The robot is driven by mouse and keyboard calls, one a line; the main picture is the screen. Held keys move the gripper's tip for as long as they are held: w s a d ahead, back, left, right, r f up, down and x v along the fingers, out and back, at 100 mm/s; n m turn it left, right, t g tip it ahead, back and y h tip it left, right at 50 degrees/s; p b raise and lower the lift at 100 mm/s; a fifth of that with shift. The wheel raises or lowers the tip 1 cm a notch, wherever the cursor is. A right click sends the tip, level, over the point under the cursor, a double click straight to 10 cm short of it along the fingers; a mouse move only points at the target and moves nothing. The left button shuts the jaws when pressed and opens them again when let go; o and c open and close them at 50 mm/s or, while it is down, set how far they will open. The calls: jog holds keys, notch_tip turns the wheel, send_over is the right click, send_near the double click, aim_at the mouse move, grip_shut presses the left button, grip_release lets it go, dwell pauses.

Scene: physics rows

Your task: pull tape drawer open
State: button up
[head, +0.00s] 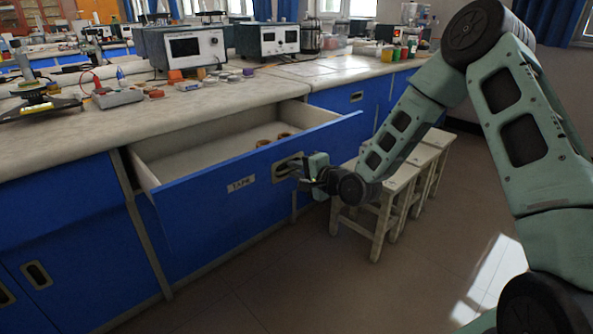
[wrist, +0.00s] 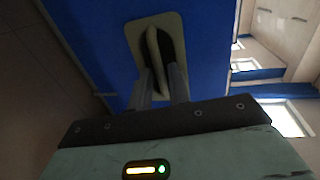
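The blue drawer (head: 220,182) with a label reading TAPE (head: 241,184) stands well out from the bench in the head view. Its light interior shows a few brown tape rolls (head: 284,136). My gripper (head: 299,171) is at the pale handle (head: 281,168) on the drawer's front. In the wrist view, the fingers (wrist: 161,85) reach into the handle's recess and lie on both sides of its pale bar (wrist: 154,52). The gripper looks shut on this bar. The exact contact is partly hidden by the fingers.
White stools (head: 381,200) stand beside my forearm, right of the drawer. The bench top (head: 60,140) carries instruments, including a grey box with a display (head: 185,47). The floor (head: 330,285) in front of the drawer is clear.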

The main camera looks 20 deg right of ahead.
jog(key=p+v, duration=0.9)
jog(key=v, duration=0.8)
jog(key=shift+s, duration=0.2)
